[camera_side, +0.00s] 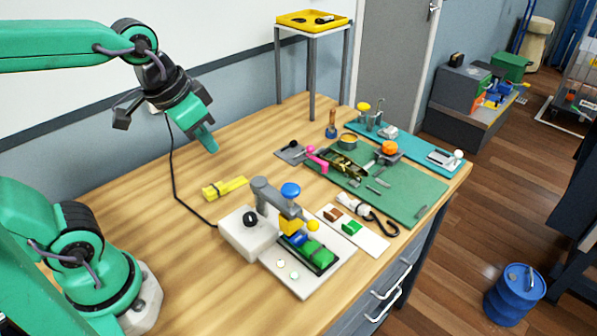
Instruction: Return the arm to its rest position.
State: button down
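My gripper (205,138) hangs in the air above the left back part of the wooden table (130,205), clear of everything on it. Its green jaw points down and to the right. I see no object in it. The jaws overlap from this side, so I cannot tell whether they are open or shut. My green arm reaches in from the left edge, with its base at the lower left.
A yellow strap bundle (224,188) lies below my gripper. A white box device (248,232) with a blue knob stands near the front. A green mat (405,195) holds tools at the right. A yellow-topped stand (312,22) rises behind. The left table is mostly clear.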

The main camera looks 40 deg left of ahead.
jog(key=shift+s+a+f+n+t, duration=0.15)
jog(key=shift+s+a+n+t, duration=0.25)
jog(key=shift+s, duration=0.4)
jog(key=shift+s+a+f+n+t, duration=0.25)
jog(key=shift+s+a, duration=0.25)
jog(key=shift+s, duration=0.25)
jog(key=shift+r, duration=0.1)
dwell(0.5)
